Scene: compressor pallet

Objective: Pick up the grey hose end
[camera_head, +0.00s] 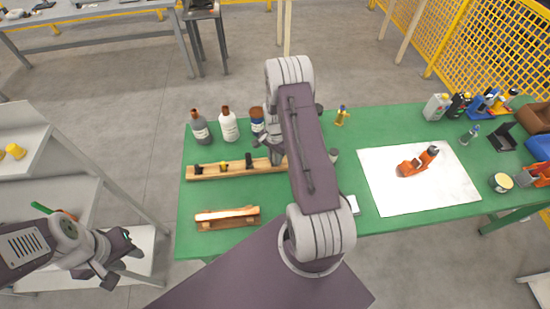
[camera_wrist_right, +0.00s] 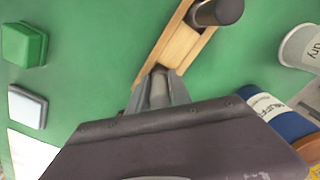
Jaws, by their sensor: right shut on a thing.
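In the right wrist view my right gripper (camera_wrist_right: 160,85) is shut on a grey cylindrical piece, the grey hose end (camera_wrist_right: 158,92), at the wooden rack (camera_wrist_right: 182,48). Whether the piece is clear of the rack I cannot tell. A darker capped cylinder (camera_wrist_right: 218,12) stands farther along the rack. In the head view the rack (camera_head: 230,173) lies on the green table with several dark pieces in it. My right arm hides the rack's right end and most of the right gripper. My left gripper (camera_head: 120,262) is open and empty, left of the table.
Two bottles (camera_head: 200,127) (camera_head: 229,126) and a blue tin (camera_head: 257,121) stand behind the rack. A small wooden stand (camera_head: 228,217) lies in front. A white mat (camera_head: 405,195) with an orange tool (camera_head: 418,161) is right of my arm; several containers crowd the far right.

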